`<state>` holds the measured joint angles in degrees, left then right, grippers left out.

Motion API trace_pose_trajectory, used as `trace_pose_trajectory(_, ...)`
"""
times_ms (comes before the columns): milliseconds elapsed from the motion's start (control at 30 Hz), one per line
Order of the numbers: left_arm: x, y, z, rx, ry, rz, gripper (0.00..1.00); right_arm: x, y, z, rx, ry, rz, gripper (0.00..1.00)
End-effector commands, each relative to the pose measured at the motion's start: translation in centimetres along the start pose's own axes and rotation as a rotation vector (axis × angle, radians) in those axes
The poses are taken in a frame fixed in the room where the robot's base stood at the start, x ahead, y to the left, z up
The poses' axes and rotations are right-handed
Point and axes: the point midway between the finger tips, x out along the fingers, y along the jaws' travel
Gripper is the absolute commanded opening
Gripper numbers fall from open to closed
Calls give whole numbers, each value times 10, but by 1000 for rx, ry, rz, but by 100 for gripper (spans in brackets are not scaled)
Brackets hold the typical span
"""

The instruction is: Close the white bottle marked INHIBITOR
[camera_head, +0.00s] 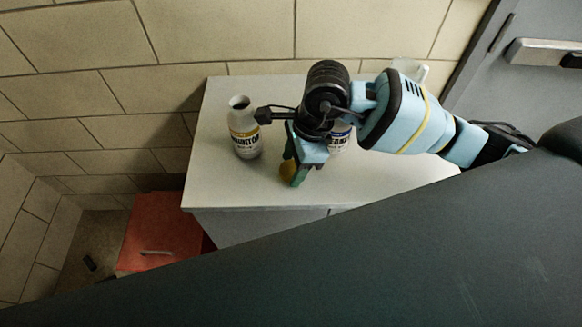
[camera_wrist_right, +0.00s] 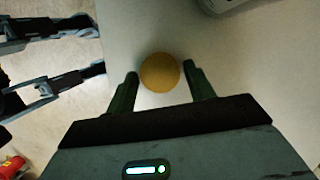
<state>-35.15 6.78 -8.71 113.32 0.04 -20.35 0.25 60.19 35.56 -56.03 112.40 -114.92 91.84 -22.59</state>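The white bottle marked INHIBITOR (camera_head: 245,136) stands upright on the left part of the counter in the head view. Its mouth is dark and uncapped, and its label has a yellow band. My right gripper (camera_head: 288,172) points down to the right of the bottle, near the counter's front edge, apart from the bottle. It is shut on a round yellow cap (camera_head: 287,171). In the wrist view the cap (camera_wrist_right: 159,72) sits between the two green fingertips.
A second white bottle (camera_head: 340,134) with a blue label stands behind my right wrist, partly hidden. A white mug (camera_head: 409,69) stands at the counter's back right. The pale counter (camera_head: 400,180) is clear at front right. A red cabinet (camera_head: 160,230) stands lower, left of it.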

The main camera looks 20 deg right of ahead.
Motion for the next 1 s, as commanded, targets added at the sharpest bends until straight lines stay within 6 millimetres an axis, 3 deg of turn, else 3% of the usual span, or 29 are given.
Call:
trace_pose_trajectory(33, 0, 0, 0, 0, -1, 0, 36, 0, 0, 0, 0, 0, 0, 47)
trace_pose_trajectory(233, 0, 0, 0, 0, -1, 0, 36, 0, 0, 0, 0, 0, 0, 23)
trace_pose_trajectory(667, 0, 0, 2, -1, -3, 0, 36, -5, 0, 1, -1, 0, 0, 23)
trace_pose_trajectory(933, 1, 1, 7, -3, -12, 1, 36, -36, -1, 10, -2, -1, -3, 23)
trace_pose_trajectory(1000, 1, 1, 7, -5, -12, 1, 36, -34, 16, 14, -5, 1, 3, 23)
